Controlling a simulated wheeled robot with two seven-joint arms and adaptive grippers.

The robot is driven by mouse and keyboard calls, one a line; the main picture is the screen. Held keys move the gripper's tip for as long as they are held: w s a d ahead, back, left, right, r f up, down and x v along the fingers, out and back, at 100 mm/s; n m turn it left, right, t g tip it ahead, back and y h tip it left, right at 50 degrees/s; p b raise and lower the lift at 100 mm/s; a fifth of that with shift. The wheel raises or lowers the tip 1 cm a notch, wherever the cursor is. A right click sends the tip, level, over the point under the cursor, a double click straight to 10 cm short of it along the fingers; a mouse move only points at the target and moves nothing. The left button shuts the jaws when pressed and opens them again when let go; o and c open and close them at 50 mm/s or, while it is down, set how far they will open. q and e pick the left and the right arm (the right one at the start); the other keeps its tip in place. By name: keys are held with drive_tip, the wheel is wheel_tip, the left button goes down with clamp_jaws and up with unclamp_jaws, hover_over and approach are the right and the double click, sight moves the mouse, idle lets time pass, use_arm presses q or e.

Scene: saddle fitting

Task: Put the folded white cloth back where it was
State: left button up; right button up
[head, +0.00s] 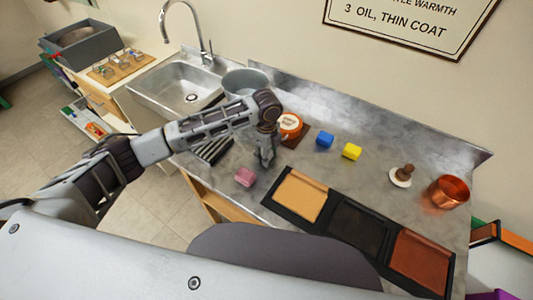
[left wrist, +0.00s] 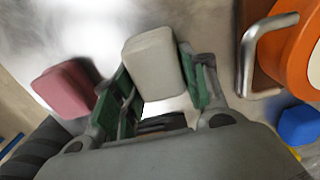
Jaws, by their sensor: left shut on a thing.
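My left gripper (head: 265,163) points down over the metal counter, between the pink block (head: 245,177) and the orange tin (head: 290,124). In the left wrist view, my left gripper (left wrist: 162,88) is shut on the folded white cloth (left wrist: 153,58), a pale rounded block between the green fingers. In the head view the cloth is hidden by the gripper. Whether it touches the counter I cannot tell. The pink block (left wrist: 66,88) lies to the left of the cloth in the wrist view, apart from it. My right gripper is not in view.
A blue block (head: 324,140) and a yellow block (head: 352,151) stand right of the tin. A black tray (head: 357,231) with leather panels lies along the front. A copper pot (head: 449,191), a brush on a white disc (head: 400,178), a grey pot (head: 245,80) and a sink (head: 185,88) surround.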

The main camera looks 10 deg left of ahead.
use_arm(q)
drive_tip(key=shift+f, duration=0.15)
drive_tip(key=o, duration=1)
drive_tip(key=shift+f, duration=0.1)
wheel_tip(320, 180, up, 12)
drive_tip(key=shift+r, duration=0.15)
idle(0.4)
idle(0.8)
